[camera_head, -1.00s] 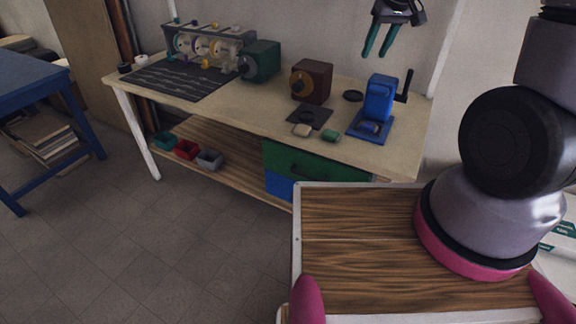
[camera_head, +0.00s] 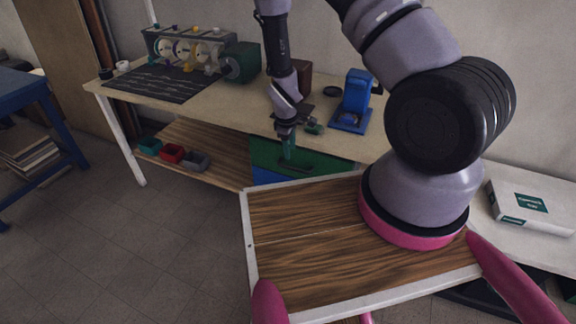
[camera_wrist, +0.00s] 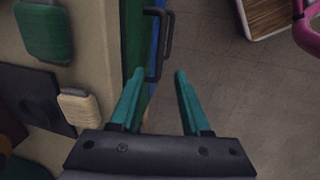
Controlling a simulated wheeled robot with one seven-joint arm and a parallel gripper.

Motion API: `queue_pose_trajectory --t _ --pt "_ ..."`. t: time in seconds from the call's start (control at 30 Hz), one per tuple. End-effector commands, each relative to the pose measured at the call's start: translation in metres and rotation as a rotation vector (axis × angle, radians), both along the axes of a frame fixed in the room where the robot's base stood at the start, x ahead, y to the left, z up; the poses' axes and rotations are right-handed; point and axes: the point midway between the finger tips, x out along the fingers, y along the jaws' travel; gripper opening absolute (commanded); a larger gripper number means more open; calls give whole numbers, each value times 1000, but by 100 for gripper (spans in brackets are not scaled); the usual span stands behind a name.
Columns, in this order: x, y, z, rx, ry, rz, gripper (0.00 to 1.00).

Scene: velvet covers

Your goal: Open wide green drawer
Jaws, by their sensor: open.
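The wide green drawer (camera_head: 262,153) is under the workbench top, above a blue drawer (camera_head: 268,177). Its front looks flush with the bench. In the wrist view the green drawer front (camera_wrist: 133,30) is a narrow upright band, with a dark bar handle (camera_wrist: 156,45) standing out from it. My gripper (camera_head: 287,155) is in front of the green drawer and partly hides it. In the wrist view my gripper (camera_wrist: 159,72) is open, its teal fingers apart and empty. The handle's near end lies between the fingertips in the picture; I cannot tell whether they touch.
The bench top (camera_head: 225,108) holds a blue machine (camera_head: 355,95), a green box (camera_head: 240,62) and small pieces near its front edge. Small bins (camera_head: 172,153) stand on the lower shelf. My wooden-topped base is close to the bench. Grey floor is free at left.

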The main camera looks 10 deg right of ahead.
Motion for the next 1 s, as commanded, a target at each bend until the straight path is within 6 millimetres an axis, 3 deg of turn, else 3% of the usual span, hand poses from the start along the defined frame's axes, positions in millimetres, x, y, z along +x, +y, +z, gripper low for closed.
queue_pose_trajectory --t 0.4,0.6,0.87,0.9,1.0 --pt "11 -8 -74 0 1 -2 47" --pt "13 -9 -88 1 0 -3 47" --pt "14 -10 -90 1 1 -2 47" --pt "14 -10 -90 1 1 -2 43" --pt "14 -10 -89 1 1 -2 5"
